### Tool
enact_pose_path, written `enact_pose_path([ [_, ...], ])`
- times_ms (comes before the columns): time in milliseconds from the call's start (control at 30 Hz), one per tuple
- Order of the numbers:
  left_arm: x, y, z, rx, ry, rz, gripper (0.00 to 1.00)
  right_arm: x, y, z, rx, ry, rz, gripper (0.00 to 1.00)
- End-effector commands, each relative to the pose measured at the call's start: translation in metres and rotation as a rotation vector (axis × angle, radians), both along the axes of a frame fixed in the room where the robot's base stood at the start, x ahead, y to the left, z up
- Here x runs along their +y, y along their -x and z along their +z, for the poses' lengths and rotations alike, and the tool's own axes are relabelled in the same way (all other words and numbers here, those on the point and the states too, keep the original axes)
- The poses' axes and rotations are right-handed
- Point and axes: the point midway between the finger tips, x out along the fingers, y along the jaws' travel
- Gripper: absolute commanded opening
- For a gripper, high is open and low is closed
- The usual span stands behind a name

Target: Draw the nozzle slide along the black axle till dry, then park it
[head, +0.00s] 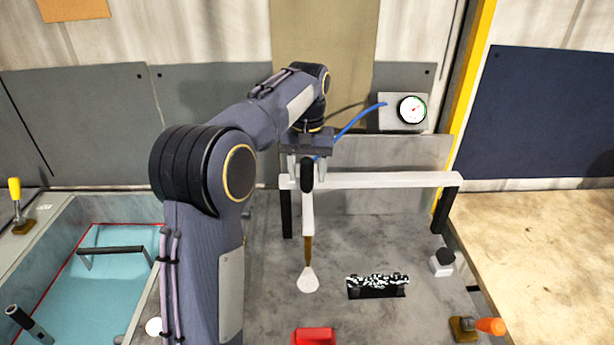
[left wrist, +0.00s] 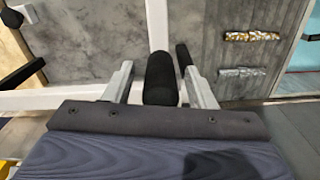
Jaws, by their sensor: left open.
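The nozzle slide (head: 308,212) hangs from a white rail, with a black grip (head: 307,176) on top, a brown stem and a pale fan-shaped tip (head: 308,282). The black axle (head: 378,282) lies over a dark slot right of the tip, speckled with white drops. My left gripper (head: 306,165) is over the grip. In the left wrist view the black grip (left wrist: 161,78) stands between the open fingers of the gripper (left wrist: 159,75); a gap shows beside it. My right gripper is not in view.
The white rail (head: 390,180) spans the grey bed on dark posts. A gauge (head: 412,109) with a blue hose is behind. A red block (head: 314,336) is in front; an orange-handled lever (head: 490,326) is right. A blue-floored tank (head: 105,275) is left.

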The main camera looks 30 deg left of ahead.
Motion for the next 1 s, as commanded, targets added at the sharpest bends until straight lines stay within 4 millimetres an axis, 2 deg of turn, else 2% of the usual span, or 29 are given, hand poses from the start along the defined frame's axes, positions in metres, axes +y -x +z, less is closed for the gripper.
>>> enact_pose_path([
  [200,0.000,0.000,-0.017,0.001,0.000,0.000,0.51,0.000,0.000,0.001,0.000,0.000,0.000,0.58],
  [467,0.000,0.000,-0.018,0.000,0.000,0.000,0.49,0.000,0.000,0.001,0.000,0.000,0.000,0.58],
  [833,0.000,0.000,-0.017,0.000,0.000,0.000,0.01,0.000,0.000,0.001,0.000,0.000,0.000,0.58],
  [1000,0.000,0.000,-0.017,0.000,0.000,0.000,0.00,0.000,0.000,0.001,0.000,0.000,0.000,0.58],
])
